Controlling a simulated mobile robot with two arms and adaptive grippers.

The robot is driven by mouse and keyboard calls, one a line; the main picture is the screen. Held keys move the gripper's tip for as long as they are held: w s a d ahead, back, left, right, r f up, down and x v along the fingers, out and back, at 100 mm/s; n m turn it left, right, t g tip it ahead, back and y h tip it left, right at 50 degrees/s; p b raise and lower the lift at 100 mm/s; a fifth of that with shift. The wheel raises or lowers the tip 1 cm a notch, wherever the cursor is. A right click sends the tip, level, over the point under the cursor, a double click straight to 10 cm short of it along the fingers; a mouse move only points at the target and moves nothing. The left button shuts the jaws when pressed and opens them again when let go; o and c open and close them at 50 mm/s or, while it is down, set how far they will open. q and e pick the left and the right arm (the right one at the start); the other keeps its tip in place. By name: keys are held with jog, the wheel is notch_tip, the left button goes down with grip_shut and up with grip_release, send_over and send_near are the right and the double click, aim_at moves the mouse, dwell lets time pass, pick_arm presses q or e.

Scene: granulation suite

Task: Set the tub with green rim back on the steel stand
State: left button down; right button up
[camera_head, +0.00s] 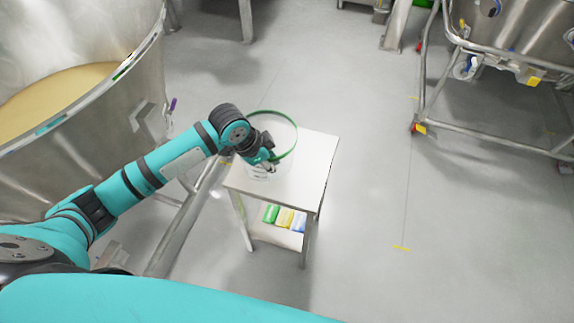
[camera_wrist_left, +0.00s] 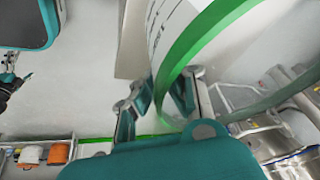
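The tub with the green rim (camera_head: 292,153) is pale and see-through, and it appears upright over the top of the steel stand (camera_head: 310,165). I cannot tell whether its base touches the top. My left gripper (camera_head: 267,160) is at the tub's near left side. In the left wrist view, its fingers (camera_wrist_left: 160,98) lie on either side of the tub's wall, with the green rim (camera_wrist_left: 172,72) passing between them, and look closed on it. The arm and gripper hide part of the tub's near side.
Several coloured packs (camera_head: 285,217) lie on the stand's lower shelf. A large steel vessel (camera_head: 80,120) with tan contents stands close on the left. A wheeled steel frame (camera_head: 480,137) is at the upper right. The floor right of the stand is clear.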

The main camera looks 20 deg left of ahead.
aim_at(284, 163)
pick_arm(q)
jog(key=w+d, duration=0.2)
jog(key=d, duration=0.1)
jog(key=shift+w+d+f, duration=0.3)
jog(key=shift+w+d, duration=0.05)
jog(key=shift+w, duration=0.05)
jog(key=shift+f, duration=1.65)
jog(key=c, duration=1.5)
grip_release()
jog(key=shift+f, duration=0.1)
jog(key=p+v, duration=0.1)
jog(key=v, duration=1.1)
jog(key=shift+a, duration=0.1)
jog(key=shift+s, duration=0.1)
